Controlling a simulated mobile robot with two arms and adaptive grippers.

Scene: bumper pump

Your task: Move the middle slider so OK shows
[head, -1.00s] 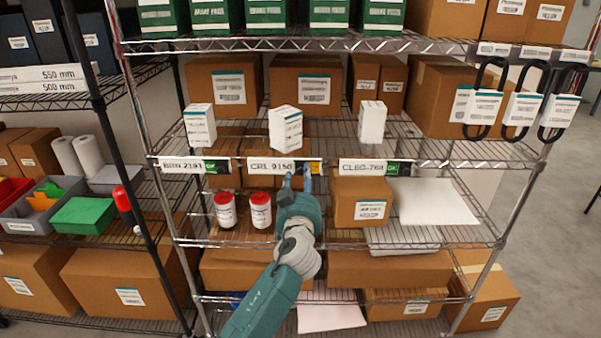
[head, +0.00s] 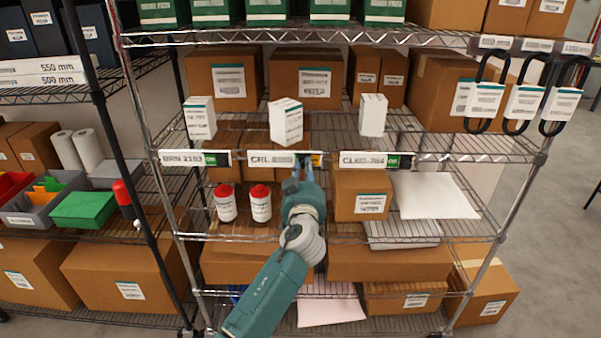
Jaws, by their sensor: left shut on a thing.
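The middle slider's white label strip (head: 268,160) is on the front edge of the middle shelf. A little yellow shows at its right end, above my gripper; I cannot read any OK there. My left gripper (head: 304,168) is at the right part of this strip, its fingers shut on the middle slider. The fingers hide the part they hold. The left label strip (head: 182,158) and the right label strip (head: 363,160) each show green at the right end. My right gripper is not in view.
White boxes (head: 286,122) stand on the shelf above the strips. Red-capped bottles (head: 261,203) and a brown box (head: 361,193) flank my arm below. Black loops with tags (head: 524,101) hang at the right.

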